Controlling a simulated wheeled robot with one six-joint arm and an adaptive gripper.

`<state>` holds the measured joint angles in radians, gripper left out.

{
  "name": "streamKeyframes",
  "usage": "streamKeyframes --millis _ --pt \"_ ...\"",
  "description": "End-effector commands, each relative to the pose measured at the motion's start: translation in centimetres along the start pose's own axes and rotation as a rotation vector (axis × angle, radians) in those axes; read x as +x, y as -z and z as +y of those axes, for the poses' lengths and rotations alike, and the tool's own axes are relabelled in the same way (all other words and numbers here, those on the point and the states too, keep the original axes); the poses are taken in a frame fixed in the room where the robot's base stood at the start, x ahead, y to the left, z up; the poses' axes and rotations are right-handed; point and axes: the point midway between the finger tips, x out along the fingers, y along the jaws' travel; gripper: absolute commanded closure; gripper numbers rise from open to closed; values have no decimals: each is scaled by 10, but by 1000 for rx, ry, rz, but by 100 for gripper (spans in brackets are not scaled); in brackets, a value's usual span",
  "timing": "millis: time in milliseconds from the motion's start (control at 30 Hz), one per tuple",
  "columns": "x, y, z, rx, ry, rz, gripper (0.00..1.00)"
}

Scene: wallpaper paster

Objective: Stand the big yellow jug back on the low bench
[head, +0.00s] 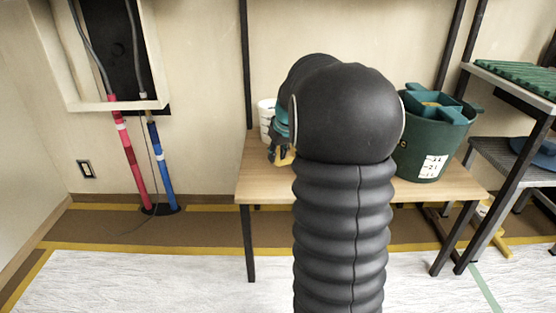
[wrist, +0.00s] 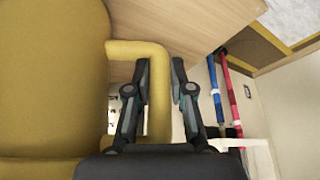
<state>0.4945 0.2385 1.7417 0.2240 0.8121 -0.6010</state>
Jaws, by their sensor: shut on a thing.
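The big yellow jug (wrist: 50,80) fills the left of the wrist view. Its handle (wrist: 158,95) runs between the fingers of my gripper (wrist: 160,68), which is shut on it. In the head view my black arm hides most of the jug. A small yellow patch (head: 287,157) shows by my gripper (head: 275,152), at the arm's left side. The low bench (head: 258,185) has a pale wooden top, also seen behind the handle in the wrist view (wrist: 185,30). I cannot tell whether the jug's base touches the bench.
A dark green bucket (head: 420,150) stands on the bench's right part. A white container (head: 265,115) shows at the back left of the bench. Red (head: 130,160) and blue (head: 161,165) pipes stand by the wall. A dark shelf rack (head: 500,150) is at right.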

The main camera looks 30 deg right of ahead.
Motion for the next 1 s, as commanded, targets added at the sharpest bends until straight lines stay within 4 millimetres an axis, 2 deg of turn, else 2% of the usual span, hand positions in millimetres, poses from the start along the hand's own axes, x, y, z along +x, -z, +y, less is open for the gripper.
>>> streamKeyframes --millis 33,100,467,500,567,600,867,1000 --pt "9 -4 0 0 1 -2 100" --pt "14 -6 0 0 1 -1 100" --pt "17 -7 0 0 0 0 100" --pt "16 -7 0 0 0 0 71" --pt "16 -7 0 0 0 0 56" --pt "16 -7 0 0 0 0 53" --pt "16 -7 0 0 0 0 53" --pt "8 -5 0 0 0 1 53"
